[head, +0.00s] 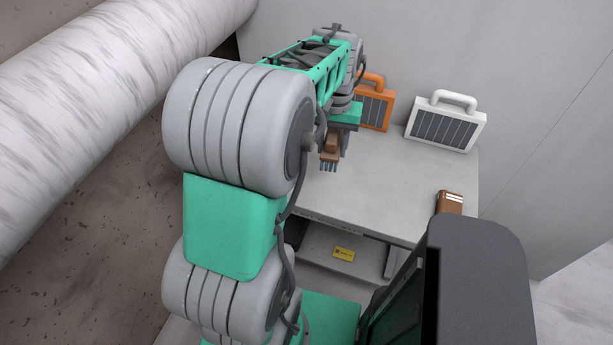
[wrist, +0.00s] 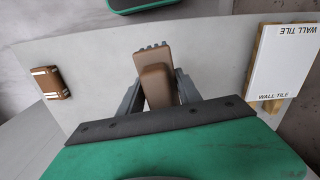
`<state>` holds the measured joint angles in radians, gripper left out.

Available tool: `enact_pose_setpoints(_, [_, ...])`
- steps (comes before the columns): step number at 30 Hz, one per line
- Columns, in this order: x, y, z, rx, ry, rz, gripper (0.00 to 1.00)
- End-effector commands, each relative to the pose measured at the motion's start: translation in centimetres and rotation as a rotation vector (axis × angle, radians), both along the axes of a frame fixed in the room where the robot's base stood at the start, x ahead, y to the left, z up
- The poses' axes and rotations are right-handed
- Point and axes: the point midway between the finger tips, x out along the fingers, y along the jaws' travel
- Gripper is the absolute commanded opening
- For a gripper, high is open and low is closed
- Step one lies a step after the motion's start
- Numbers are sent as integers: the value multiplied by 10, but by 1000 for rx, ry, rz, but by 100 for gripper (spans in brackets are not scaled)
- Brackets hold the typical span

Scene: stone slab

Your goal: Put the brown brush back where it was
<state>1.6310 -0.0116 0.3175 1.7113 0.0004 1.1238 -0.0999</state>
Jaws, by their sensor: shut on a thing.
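My gripper (head: 338,143) hangs over the left part of the stone slab (head: 375,195) and is shut on the brown brush (head: 330,157). The brush points down with its grey bristles at the lower end, held above the slab. In the wrist view the brush (wrist: 154,72) sits between the two grey fingers of the gripper (wrist: 156,88), with its bristles away from the palm. The exact gap between bristles and slab is hard to tell.
A brown block with pale bands (head: 449,202) lies at the slab's right edge. An orange case (head: 374,108) and a white case (head: 445,126) stand at the back. A white wall tile box (wrist: 287,62) shows in the wrist view. The slab's middle is clear.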

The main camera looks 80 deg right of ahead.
Motion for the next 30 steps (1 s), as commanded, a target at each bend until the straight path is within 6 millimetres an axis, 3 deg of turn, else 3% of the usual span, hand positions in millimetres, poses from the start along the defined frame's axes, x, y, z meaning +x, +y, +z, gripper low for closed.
enact_pose_setpoints(1, [-22,1,-6,0,0,-48,8])
enact_pose_setpoints(3, [-43,2,-9,1,0,-93,8])
enact_pose_setpoints(6, [-58,4,-12,1,0,-128,8])
enact_pose_setpoints(8, [-55,2,-14,1,0,-132,8])
enact_pose_setpoints(18, [32,-23,-52,6,0,-127,8])
enact_pose_setpoints(22, [52,-30,-83,5,0,-129,8])
enact_pose_setpoints(30, [74,-37,-118,7,1,-133,8])
